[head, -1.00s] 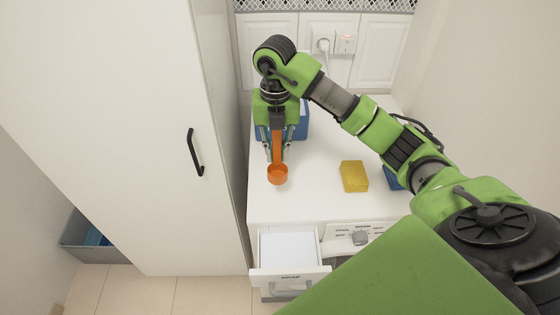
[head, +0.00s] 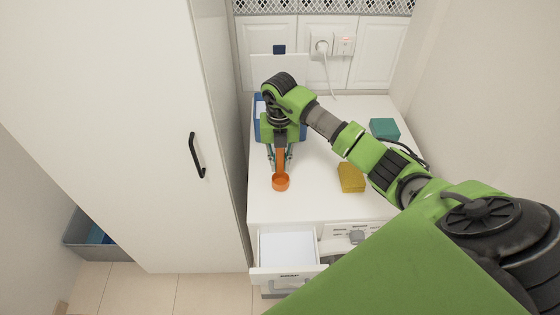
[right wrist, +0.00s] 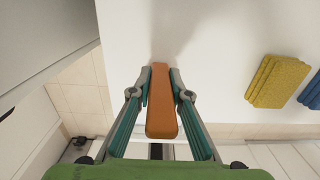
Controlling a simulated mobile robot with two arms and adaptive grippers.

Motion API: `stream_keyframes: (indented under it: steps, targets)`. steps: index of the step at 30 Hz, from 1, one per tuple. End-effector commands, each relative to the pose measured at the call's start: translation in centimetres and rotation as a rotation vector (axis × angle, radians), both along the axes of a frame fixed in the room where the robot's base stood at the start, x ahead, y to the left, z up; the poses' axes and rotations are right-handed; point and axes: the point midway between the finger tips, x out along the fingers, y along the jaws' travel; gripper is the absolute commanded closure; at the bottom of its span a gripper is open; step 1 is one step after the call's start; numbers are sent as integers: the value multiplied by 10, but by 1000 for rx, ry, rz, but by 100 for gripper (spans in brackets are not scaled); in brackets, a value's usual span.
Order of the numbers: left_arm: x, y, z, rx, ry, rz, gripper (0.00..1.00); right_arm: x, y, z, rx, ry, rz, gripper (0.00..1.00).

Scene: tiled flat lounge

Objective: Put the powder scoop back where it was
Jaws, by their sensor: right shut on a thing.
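My right gripper (head: 280,158) is shut on the handle of the orange powder scoop (head: 280,183) and holds it over the white machine top (head: 310,198). The scoop's round bowl points toward the front in the head view. In the right wrist view the orange handle (right wrist: 161,108) lies between the two fingers. A blue box (head: 258,104) stands behind the gripper, largely hidden by it, with something white showing inside. A pale upright panel (head: 295,68) with a dark blue patch rises behind it. My left gripper is not in view.
A yellow sponge (head: 351,178) and a teal one (head: 384,128) lie to the right; a blue one (right wrist: 312,92) shows in the wrist view. The soap drawer (head: 288,248) is open at the front. A tall white cabinet (head: 130,120) borders the left. The top's middle front is clear.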

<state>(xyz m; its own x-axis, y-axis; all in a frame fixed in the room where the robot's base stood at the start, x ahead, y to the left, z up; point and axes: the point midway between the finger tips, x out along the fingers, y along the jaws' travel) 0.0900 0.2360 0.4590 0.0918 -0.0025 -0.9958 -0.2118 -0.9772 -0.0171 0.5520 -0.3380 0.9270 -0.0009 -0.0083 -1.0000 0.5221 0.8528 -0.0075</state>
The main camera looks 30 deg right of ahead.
Motion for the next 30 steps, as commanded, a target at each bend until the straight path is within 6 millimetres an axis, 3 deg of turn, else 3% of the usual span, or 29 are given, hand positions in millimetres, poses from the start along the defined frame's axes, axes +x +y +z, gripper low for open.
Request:
stream_keyframes:
  steps: [3, 4, 5, 6, 19, 23, 30]
  targets:
    - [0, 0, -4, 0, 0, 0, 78, 0, 0, -4, 0, 0, 0, 100]
    - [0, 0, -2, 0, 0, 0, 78, 0, 0, -3, 0, 0, 0, 75]
    - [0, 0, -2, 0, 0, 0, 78, 0, 0, -3, 0, 0, 0, 67]
    - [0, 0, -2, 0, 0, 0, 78, 0, 0, -3, 0, 0, 0, 66]
    - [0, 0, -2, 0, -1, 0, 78, 1, 0, 5, -1, -3, 0, 66]
    - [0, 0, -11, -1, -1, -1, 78, 1, 0, 26, -1, -6, 1, 66]
    - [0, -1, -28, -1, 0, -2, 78, 2, 0, 80, -1, -6, 0, 66]
